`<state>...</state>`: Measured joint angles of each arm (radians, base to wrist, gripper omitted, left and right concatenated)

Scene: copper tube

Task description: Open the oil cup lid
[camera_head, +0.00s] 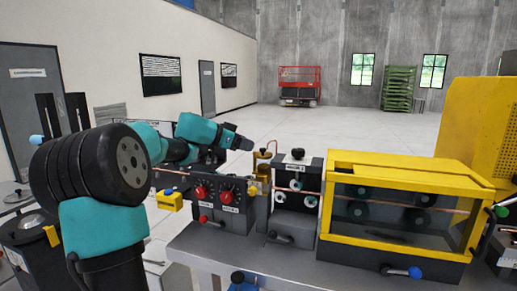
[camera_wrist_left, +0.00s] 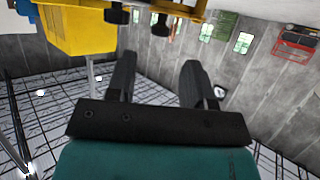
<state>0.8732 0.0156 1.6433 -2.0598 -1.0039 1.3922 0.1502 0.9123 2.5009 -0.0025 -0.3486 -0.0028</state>
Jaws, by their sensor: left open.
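My left gripper (camera_head: 243,143) is at the end of the teal arm, above the control box of the machine. In the left wrist view the two dark fingers (camera_wrist_left: 158,82) stand apart with nothing between them. Just right of the gripper, a small brass-coloured fitting (camera_head: 262,169) with a bent copper tube (camera_head: 271,146) stands at the machine. It may be the oil cup, but it is too small to tell its lid. The gripper and the fitting look apart in the head view. My right gripper is not in view.
The control box (camera_head: 222,207) has red knobs. A roller unit (camera_head: 297,187) with a black top knob and a yellow-framed guard (camera_head: 400,205) stand to its right on the grey bench (camera_head: 207,248). A yellow cabinet (camera_head: 478,125) stands at far right. Open floor lies behind.

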